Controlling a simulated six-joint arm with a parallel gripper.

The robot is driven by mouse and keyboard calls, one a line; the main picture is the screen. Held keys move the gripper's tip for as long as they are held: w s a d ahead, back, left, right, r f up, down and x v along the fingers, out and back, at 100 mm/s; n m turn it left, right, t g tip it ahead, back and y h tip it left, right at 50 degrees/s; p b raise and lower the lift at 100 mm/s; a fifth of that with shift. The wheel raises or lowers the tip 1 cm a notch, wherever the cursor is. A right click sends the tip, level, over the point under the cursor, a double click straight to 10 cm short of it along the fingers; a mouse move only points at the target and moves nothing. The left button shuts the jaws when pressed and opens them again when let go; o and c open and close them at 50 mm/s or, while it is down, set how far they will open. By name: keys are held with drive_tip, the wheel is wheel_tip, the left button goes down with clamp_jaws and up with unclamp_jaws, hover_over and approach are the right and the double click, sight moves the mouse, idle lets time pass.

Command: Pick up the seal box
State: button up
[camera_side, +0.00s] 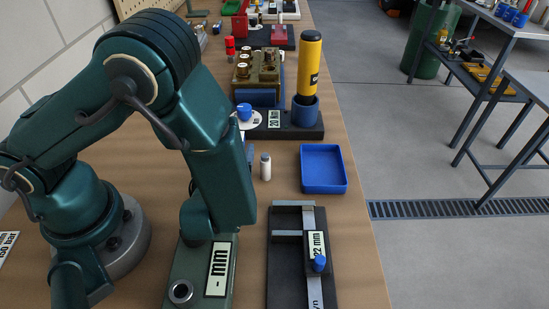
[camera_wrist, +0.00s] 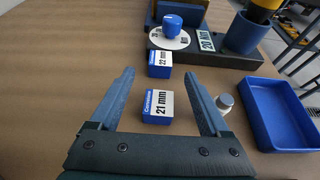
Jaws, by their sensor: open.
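Two small blue boxes with white labels lie on the brown table in the wrist view. The nearer one (camera_wrist: 157,105) reads "21 mm" and the farther one (camera_wrist: 160,66) reads "22 mm". The pictures do not tell which is the seal box. My gripper (camera_wrist: 158,73) is open and empty. Its fingers frame the 21 mm box on both sides with gaps, and the 22 mm box shows beyond, between the fingertips. How high the fingers are above the table is hard to tell. In the side view my arm hides the fingers and most of both boxes.
A white capped bottle (camera_side: 265,167) stands right of the boxes, close to the right finger in the wrist view. Beyond it is an empty blue tray (camera_side: 323,189). A dark stand with a yellow cylinder (camera_side: 308,66) is behind. A gauge fixture (camera_side: 284,253) lies in front.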

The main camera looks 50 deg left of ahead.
drive_tip(key=shift+x, duration=2.5)
clamp_jaws()
